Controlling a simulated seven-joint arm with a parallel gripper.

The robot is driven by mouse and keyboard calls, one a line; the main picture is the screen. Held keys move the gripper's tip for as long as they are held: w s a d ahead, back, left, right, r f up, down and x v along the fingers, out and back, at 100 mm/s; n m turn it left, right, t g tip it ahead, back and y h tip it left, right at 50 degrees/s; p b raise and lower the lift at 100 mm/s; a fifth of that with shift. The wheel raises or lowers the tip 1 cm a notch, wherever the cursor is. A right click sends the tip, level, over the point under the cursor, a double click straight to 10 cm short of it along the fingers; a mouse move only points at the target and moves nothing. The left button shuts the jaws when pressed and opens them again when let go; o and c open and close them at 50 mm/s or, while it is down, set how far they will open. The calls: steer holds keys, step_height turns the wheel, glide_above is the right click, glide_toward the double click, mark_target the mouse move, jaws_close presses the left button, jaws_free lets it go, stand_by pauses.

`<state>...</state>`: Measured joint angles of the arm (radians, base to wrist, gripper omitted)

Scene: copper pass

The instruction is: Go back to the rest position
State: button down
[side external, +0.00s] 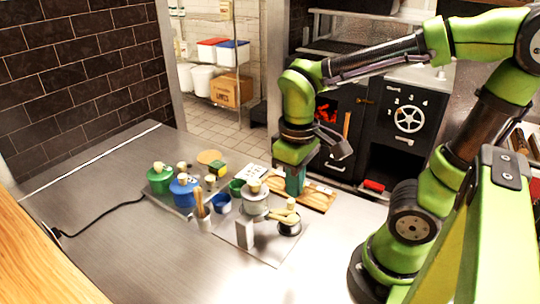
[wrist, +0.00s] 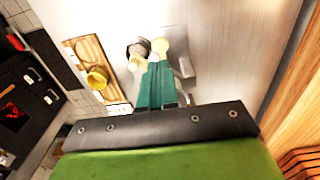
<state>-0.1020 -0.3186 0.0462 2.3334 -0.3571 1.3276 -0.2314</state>
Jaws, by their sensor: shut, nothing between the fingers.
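My gripper (side external: 295,190) points down above the steel counter, near the wooden board at the right of the group of pots. Its two teal fingers are together and hold nothing. In the wrist view the fingers (wrist: 158,70) also lie side by side, and they partly cover what is beyond their tips. The wooden board (side external: 318,199) also shows in the wrist view with a yellow cup (wrist: 97,78) on it. I cannot tell the exact height of the fingertips above the counter.
A green pot (side external: 159,182), a blue pot (side external: 184,196) and a grey lidded pot (side external: 254,206) stand close by. A dark pot (side external: 289,227) and a grey block (side external: 245,234) stand in front. The front left counter (side external: 130,250) is clear except for a black cable.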

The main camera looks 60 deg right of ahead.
steer(key=shift+w+a+f, duration=0.1)
steer(key=shift+w, duration=0.1)
step_height(320, 180, up, 7)
steer(key=w+m+t+y, duration=0.1)
steer(key=m+t+y, duration=0.1)
steer(key=m+t, duration=0.2)
steer(key=t, duration=0.3)
steer(key=shift+w+d+f, duration=0.15)
steer(key=shift+d+f, duration=0.05)
